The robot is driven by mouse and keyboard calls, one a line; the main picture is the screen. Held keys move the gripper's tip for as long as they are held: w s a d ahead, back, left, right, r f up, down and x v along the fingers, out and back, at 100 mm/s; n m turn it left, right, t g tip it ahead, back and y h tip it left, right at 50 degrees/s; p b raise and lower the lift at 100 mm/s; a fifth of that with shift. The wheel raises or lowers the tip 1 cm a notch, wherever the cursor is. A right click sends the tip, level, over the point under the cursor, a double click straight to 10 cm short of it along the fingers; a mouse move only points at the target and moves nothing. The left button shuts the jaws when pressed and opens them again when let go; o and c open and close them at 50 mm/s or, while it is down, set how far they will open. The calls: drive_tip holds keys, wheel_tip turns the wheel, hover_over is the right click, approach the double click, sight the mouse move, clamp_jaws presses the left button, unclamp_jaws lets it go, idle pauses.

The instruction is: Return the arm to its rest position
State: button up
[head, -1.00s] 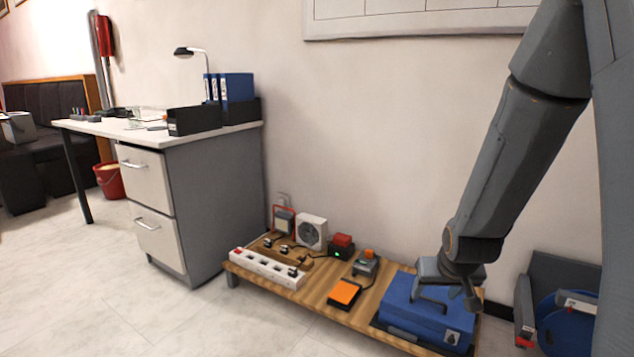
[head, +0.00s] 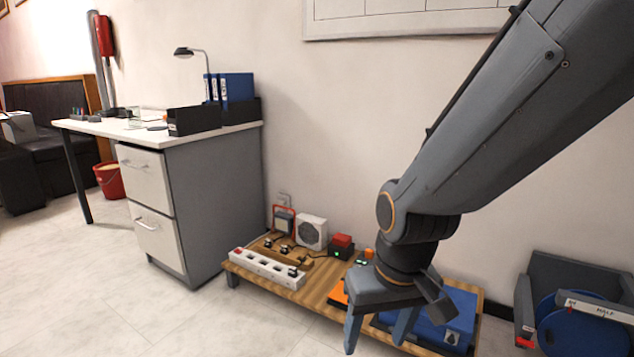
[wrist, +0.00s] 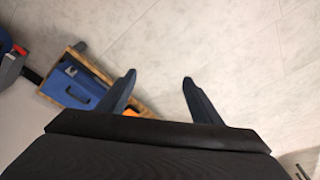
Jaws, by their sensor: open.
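My gripper (head: 378,330) is in the lower right of the head view, at the end of my grey arm, pointing down. It appears in front of the low wooden bench (head: 318,290) and overlaps part of the blue case (head: 462,318) there. In the wrist view my gripper (wrist: 157,82) has its two dark fingers well apart, with only pale floor between them. Nothing is held. The blue case (wrist: 72,88) shows on the bench to the left of the fingers.
The bench holds a white power strip (head: 266,268), a white fan box (head: 312,232), a red-topped box (head: 341,246) and a partly hidden orange pad (head: 337,293). A blue reel (head: 575,325) stands at right. A desk (head: 165,200) stands left. Floor in front is clear.

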drive_tip(key=s+a+r+n+g+p, duration=0.15)
drive_tip(key=s+a+r+n, duration=0.3)
drive_tip(key=s+a, duration=0.65)
drive_tip(key=d+r+m+p, duration=0.3)
drive_tip(key=d+r+p, duration=0.7)
drive_tip(key=r+p, duration=0.3)
drive_tip(key=d+r+m+h+p, duration=0.1)
drive_tip(key=d+r+m+p, duration=0.2)
drive_tip(key=d+r+p, duration=0.7)
wheel_tip(320, 180, up, 3)
drive_tip(key=p, duration=0.9)
drive_tip(key=shift+d+m, duration=0.3)
drive_tip(key=shift+m, duration=0.05)
drive_tip(key=shift+f, duration=0.1)
